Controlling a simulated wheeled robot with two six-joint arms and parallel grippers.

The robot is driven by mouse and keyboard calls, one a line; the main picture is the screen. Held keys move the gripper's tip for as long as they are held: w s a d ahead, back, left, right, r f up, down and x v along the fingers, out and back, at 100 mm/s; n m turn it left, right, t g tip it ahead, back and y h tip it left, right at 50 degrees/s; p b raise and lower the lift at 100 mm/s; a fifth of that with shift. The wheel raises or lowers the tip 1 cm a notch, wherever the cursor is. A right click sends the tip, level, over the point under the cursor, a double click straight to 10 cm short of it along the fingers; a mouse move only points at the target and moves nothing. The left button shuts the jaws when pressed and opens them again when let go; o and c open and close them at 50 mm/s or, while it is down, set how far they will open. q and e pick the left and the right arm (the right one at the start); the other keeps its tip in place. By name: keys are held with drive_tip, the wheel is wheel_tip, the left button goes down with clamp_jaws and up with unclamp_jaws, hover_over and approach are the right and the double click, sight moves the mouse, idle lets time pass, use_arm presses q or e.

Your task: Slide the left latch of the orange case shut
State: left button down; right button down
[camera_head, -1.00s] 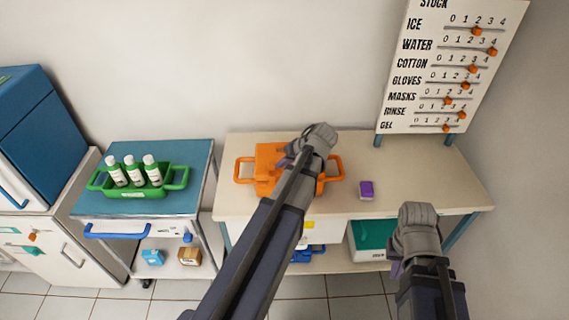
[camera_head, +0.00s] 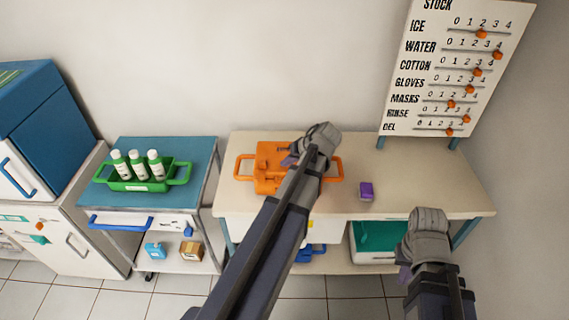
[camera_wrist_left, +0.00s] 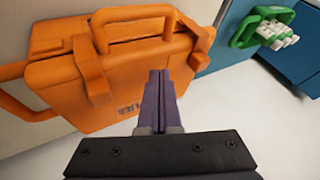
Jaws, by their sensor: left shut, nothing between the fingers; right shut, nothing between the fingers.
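The orange case (camera_head: 268,160) stands on the beige bench, partly hidden behind my left arm in the head view. In the left wrist view the case (camera_wrist_left: 120,90) shows its front, a top handle and two latches. One latch (camera_wrist_left: 90,65) is left of my fingers and the other latch (camera_wrist_left: 196,40) is to their upper right. My left gripper (camera_wrist_left: 158,75) is shut and empty, its purple fingertips in front of the case between the two latches. I cannot tell whether they touch it. My right gripper (camera_head: 405,272) is shut, low in front of the bench, away from the case.
A purple box (camera_head: 366,190) lies on the bench (camera_head: 420,192) right of the case. A green caddy (camera_head: 122,184) with white bottles stands on the blue-topped cart at left. A stock board (camera_head: 425,70) rises at the back right. The bench top right of the purple box is clear.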

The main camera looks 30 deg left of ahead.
use_arm(q)
drive_tip(key=p+v, duration=0.7)
drive_tip(key=v, duration=0.2)
drive_tip(key=shift+r, duration=0.3)
drive_tip(key=s+d+f+m+h, duration=0.1)
drive_tip(key=s+d+m+h, duration=0.1)
drive_tip(key=s+d, duration=0.3)
drive_tip(key=s+d+f+m+h, duration=0.1)
drive_tip(key=s+d+m, duration=0.4)
drive_tip(key=d, duration=0.8)
drive_tip(key=s+d+f+m+g+h, duration=0.1)
drive_tip(key=s+d+f+m+h, duration=0.1)
drive_tip(key=d, duration=0.7)
drive_tip(key=s+m+h, duration=0.1)
drive_tip(key=s+m, duration=0.1)
drive_tip(key=s, duration=0.1)
drive_tip(key=shift+a+f, duration=0.1)
drive_tip(key=shift+f, duration=0.05)
